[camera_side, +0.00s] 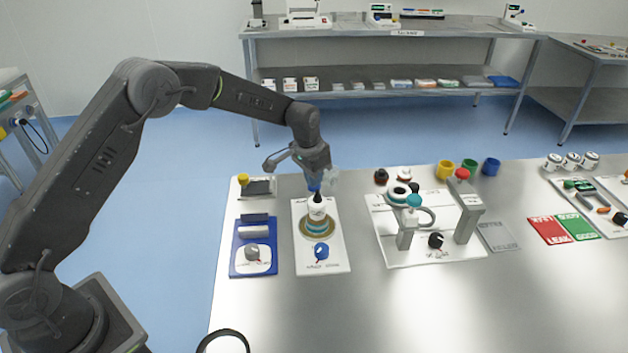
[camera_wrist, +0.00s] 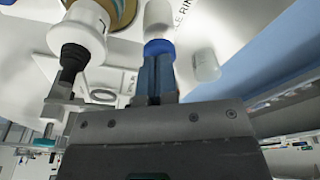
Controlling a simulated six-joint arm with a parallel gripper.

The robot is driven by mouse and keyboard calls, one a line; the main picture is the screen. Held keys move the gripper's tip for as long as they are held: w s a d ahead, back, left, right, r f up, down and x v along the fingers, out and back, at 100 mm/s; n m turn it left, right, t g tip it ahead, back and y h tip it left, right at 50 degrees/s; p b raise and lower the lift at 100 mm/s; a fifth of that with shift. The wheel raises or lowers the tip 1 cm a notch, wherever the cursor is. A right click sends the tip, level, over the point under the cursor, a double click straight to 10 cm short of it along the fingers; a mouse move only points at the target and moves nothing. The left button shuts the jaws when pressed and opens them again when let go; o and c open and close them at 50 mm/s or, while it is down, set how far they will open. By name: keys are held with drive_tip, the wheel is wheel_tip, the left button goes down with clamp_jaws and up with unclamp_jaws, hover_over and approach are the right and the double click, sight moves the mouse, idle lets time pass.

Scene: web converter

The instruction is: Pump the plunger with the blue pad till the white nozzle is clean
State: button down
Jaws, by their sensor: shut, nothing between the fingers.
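My gripper (camera_wrist: 158,62) is shut, with its fingertips at the blue pad (camera_wrist: 160,47) on a white cylindrical plunger (camera_wrist: 158,17). The tips look in contact with the pad, but a small gap cannot be ruled out. In the side view, my gripper (camera_side: 314,180) points down behind a white bottle with a black tip (camera_side: 317,209). A short whitish cylinder (camera_wrist: 206,65) stands beside the plunger. I cannot tell if it is the white nozzle; no clear dirt shows on it. Part of the plate lettering reads "LE RIN".
A blue tray (camera_side: 240,268) lies to the left. A white fixture (camera_side: 400,257) with grey posts is to the right.

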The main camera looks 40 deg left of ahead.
drive_tip(key=shift+f, duration=0.5)
drive_tip(key=shift+r, duration=2.15)
wheel_tip(320, 180, up, 6)
